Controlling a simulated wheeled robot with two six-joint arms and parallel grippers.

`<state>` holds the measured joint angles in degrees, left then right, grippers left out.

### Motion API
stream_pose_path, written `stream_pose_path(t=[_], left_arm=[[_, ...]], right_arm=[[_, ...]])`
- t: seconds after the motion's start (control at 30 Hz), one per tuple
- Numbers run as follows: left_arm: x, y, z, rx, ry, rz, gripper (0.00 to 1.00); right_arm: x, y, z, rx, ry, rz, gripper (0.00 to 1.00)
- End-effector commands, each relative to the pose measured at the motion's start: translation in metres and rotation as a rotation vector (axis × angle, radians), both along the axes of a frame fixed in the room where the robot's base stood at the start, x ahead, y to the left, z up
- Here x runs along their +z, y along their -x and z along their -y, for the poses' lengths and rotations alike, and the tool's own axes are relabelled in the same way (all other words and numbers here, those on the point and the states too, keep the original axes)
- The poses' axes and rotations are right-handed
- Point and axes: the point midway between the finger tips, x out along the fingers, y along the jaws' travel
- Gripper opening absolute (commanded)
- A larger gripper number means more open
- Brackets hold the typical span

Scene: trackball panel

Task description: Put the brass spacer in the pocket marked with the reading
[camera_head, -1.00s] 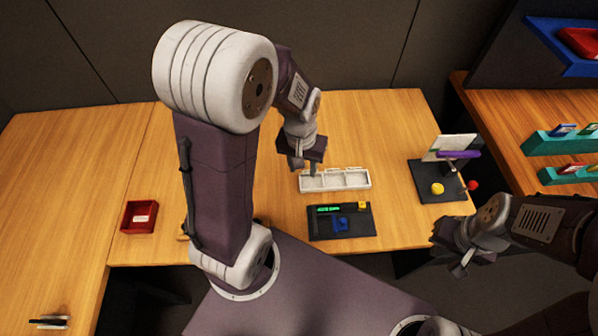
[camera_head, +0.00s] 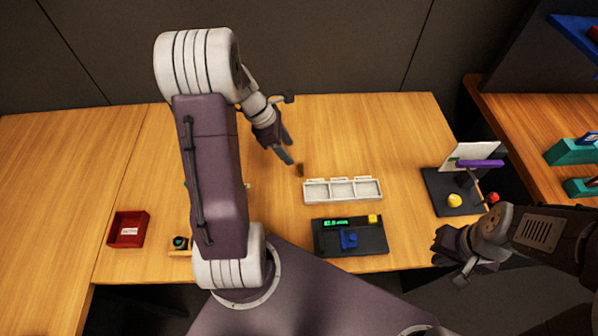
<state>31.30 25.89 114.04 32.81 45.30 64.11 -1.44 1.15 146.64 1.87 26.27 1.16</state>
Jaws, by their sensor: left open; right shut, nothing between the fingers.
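A small brown-brass piece (camera_head: 300,170), which looks like the brass spacer, stands on the table just behind the left end of the white tray. The white tray (camera_head: 342,201) has three pockets in a row, with small labels along its back edge too small to read. A dark device (camera_head: 362,240) in front of it has a green lit reading (camera_head: 336,223), too blurred to read surely, a blue part (camera_head: 348,239) and a yellow block (camera_head: 373,218). My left gripper (camera_head: 287,154) is open, just behind and left of the brass piece. My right gripper (camera_head: 456,266) is shut and empty at the table's front right.
A red labelled bin (camera_head: 128,229) sits at the left. A dark stand (camera_head: 449,199) with a yellow ball, a red ball and a purple bar is at the right. Teal racks (camera_head: 570,153) stand on the right-hand table. The back of the table is clear.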

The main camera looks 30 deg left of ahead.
Motion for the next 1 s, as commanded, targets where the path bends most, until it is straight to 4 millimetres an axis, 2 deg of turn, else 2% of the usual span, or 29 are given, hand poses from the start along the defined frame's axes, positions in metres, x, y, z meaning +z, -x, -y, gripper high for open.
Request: stream_pose_path(t=[0.07, 0.17, 0.27, 0.43, 0.57, 0.8, 1.0], left_arm=[[-0.006, 0.005, -0.010, 0.030, 0.004, -0.007, 0.54], [-0.005, 0.005, -0.011, 0.032, 0.002, -0.007, 0.54], [-0.012, 0.004, -0.007, 0.030, 0.004, -0.009, 0.54], [-0.038, 0.000, 0.002, 0.028, 0.003, -0.009, 0.54], [-0.042, -0.002, 0.005, 0.027, 0.001, -0.006, 0.54], [-0.080, -0.006, 0.023, 0.026, 0.002, -0.009, 0.54], [-0.087, -0.009, 0.026, 0.026, -0.001, -0.007, 0.54]], right_arm=[[-0.003, 0.000, 0.000, 0.000, 0.000, 0.000, 0.00], [-0.002, 0.000, 0.000, 0.000, 0.000, 0.000, 0.00], [-0.004, 0.000, 0.000, 0.000, 0.000, 0.000, 0.00], [-0.010, 0.000, 0.000, 0.000, 0.000, 0.000, 0.00], [-0.011, 0.000, 0.000, 0.000, 0.000, 0.000, 0.00], [-0.023, 0.000, 0.000, 0.000, 0.000, 0.000, 0.00], [-0.023, 0.000, 0.000, 0.000, 0.000, 0.000, 0.00]])
